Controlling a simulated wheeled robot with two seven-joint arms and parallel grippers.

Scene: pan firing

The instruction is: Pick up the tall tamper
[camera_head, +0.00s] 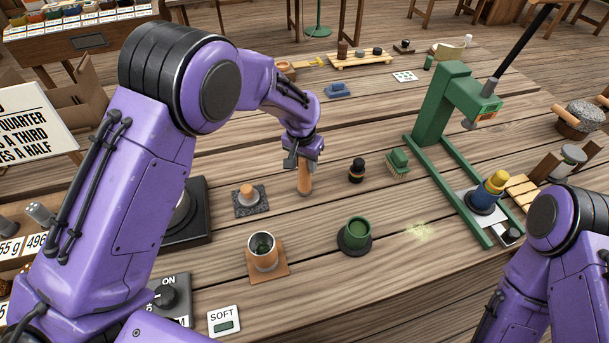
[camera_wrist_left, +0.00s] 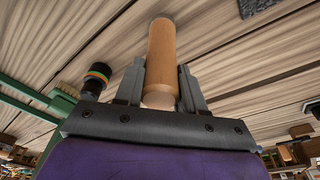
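The tall tamper (camera_head: 305,178) is a plain orange-brown wooden cylinder standing about upright near the middle of the table. My left gripper (camera_head: 303,158) is over its upper end, with the fingers on either side of it. In the left wrist view the wooden shaft (camera_wrist_left: 163,60) runs between the two fingers (camera_wrist_left: 161,90), which look closed against it. Its pale end sits close to the gripper body. I cannot tell whether its lower end touches the table. My right arm shows at the lower right, but its gripper is out of view.
A short wooden-knobbed piece on a dark mat (camera_head: 250,209) is to the left. A black jar (camera_head: 357,172) and a green brush (camera_head: 398,163) are to the right. A metal cup (camera_head: 263,252) and a green cup (camera_head: 356,234) are nearer. A green press (camera_head: 444,115) stands right.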

